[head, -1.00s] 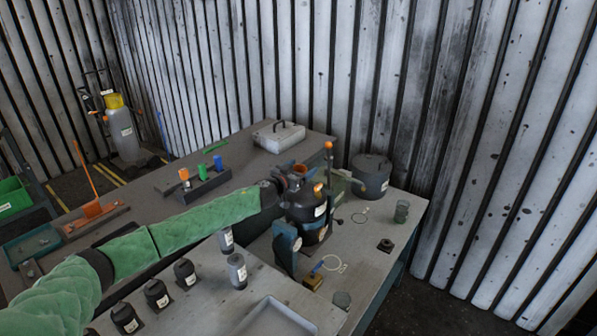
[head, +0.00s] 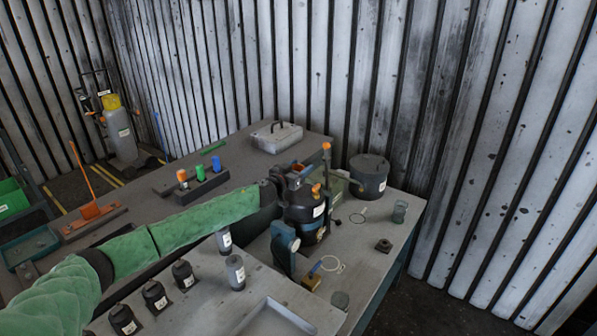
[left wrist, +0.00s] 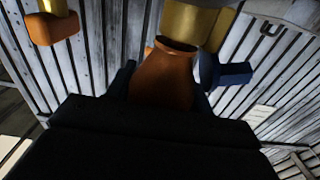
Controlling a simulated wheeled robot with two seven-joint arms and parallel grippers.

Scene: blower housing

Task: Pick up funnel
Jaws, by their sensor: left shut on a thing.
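The orange funnel (left wrist: 165,80) stands between my left gripper's dark fingers in the left wrist view, its narrower end away from the palm. In the head view a small orange part (head: 296,168) shows at my left gripper (head: 287,177), over the dark blower housing (head: 305,207). My left gripper is shut on the funnel. The fingers and housing hide much of the funnel in the head view, and I cannot tell whether it touches the housing. My right gripper is not in view.
An orange-topped post (head: 327,165) stands close behind the housing, and a dark round canister (head: 368,177) is to its right. Several dark bottles (head: 155,296) stand on the near table. A block with coloured cylinders (head: 203,188) lies beyond my arm.

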